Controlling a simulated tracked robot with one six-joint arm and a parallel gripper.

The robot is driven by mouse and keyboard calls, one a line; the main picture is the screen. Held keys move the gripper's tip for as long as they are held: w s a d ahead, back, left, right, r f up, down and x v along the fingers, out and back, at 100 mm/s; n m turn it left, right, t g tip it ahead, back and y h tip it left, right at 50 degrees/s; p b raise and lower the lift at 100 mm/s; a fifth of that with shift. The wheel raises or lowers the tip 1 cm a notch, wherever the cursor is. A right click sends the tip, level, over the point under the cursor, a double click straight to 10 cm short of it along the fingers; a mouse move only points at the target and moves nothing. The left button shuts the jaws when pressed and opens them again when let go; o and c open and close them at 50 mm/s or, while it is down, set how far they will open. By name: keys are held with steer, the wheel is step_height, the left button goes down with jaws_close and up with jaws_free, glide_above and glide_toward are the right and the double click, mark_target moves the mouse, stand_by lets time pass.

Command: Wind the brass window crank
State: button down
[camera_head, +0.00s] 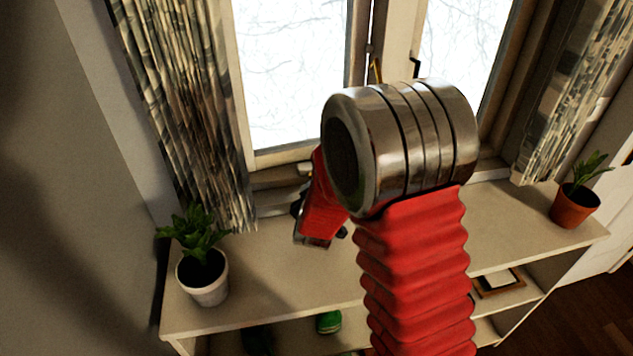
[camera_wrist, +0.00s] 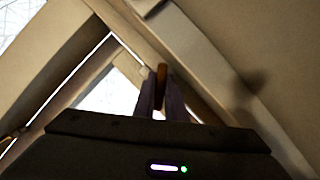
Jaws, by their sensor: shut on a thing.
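In the wrist view, my gripper (camera_wrist: 161,90) is shut on a small brown-orange piece, which I take to be the knob of the crank (camera_wrist: 162,72). Only the knob's upper end shows between the two dark fingertips. The rest of the crank is hidden or too dark to tell. In the head view, my red and steel arm reaches to the lower window frame, and the fingertips and the held knob cannot be made out there.
Below, a pale shelf (camera_head: 275,265) carries a plant in a white pot (camera_head: 203,280) and one in an orange pot (camera_head: 575,207).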

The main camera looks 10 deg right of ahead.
steer(key=n+h, duration=0.1)
steer(key=n, duration=0.1)
steer(key=n+t+h, duration=0.1)
steer(key=n, duration=0.1)
steer(key=shift+s+a+f, duration=0.1)
steer(key=shift+f, duration=0.25)
steer(key=n, duration=0.2)
steer(key=n+t+h, duration=0.1)
steer(key=n, duration=0.1)
steer(key=shift+t, duration=0.3)
steer(key=shift+n, duration=0.3)
steer(key=c, duration=2.1)
jaws_free()
steer(key=o, duration=0.3)
steer(key=shift+r, duration=0.25)
steer(key=v, duration=1.3)
steer(key=shift+s+a+f, duration=0.15)
steer(key=shift+s+a, duration=0.1)
